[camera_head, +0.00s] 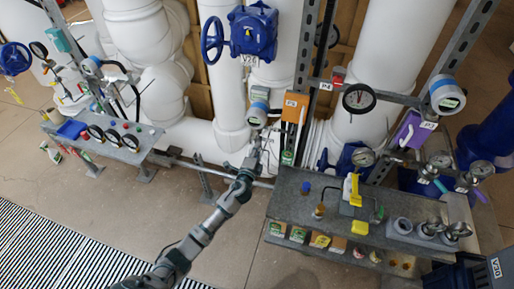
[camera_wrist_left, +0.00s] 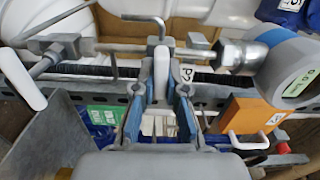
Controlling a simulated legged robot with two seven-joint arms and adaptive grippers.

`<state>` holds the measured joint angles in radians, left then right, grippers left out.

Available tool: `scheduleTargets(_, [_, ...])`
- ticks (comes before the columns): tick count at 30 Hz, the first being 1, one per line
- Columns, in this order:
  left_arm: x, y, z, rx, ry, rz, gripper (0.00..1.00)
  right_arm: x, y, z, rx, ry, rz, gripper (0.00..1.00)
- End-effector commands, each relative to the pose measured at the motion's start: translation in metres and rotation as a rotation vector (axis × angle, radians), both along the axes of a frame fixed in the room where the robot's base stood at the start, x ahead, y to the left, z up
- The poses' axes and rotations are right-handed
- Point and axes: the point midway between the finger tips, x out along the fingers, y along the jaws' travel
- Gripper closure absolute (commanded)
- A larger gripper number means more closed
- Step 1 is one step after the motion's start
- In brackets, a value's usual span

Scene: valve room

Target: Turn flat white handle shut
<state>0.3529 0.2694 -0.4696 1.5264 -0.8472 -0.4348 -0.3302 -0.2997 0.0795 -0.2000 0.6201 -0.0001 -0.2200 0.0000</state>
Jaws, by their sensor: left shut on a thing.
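My left gripper (camera_head: 253,160) reaches in from below to the pipework left of the orange box in the head view. In the left wrist view its two blue-padded fingers (camera_wrist_left: 160,112) are shut on a flat white handle (camera_wrist_left: 161,72), which stands upright between them below a bent metal rod. The handle's lower end is hidden between the fingers. Another flat white handle (camera_wrist_left: 22,78) sits tilted on a fitting at the left of the wrist view. In the head view the held handle is too small to make out. My right gripper is not in view.
The orange box (camera_head: 296,105) with a pale handle stands close on the right, also in the wrist view (camera_wrist_left: 248,120). A round gauge transmitter (camera_wrist_left: 290,70) is near the right. A grey bench (camera_head: 285,195) with tools stands right of my arm. White pipes rise behind.

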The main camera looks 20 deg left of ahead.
Motion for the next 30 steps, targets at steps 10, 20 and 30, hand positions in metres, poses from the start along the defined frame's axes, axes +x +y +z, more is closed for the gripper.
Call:
scheduleTargets(10, [-0.0018,-0.0019,-0.0074,0.049,0.009,-0.003,1.00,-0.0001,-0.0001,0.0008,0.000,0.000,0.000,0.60])
scheduleTargets(20, [-0.0019,-0.0022,-0.0090,0.049,0.012,-0.003,0.83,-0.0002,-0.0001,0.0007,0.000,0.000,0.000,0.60])
scheduleTargets(30, [-0.0015,-0.0009,-0.0043,0.049,0.004,-0.002,0.62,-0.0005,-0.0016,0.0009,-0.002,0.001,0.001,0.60])
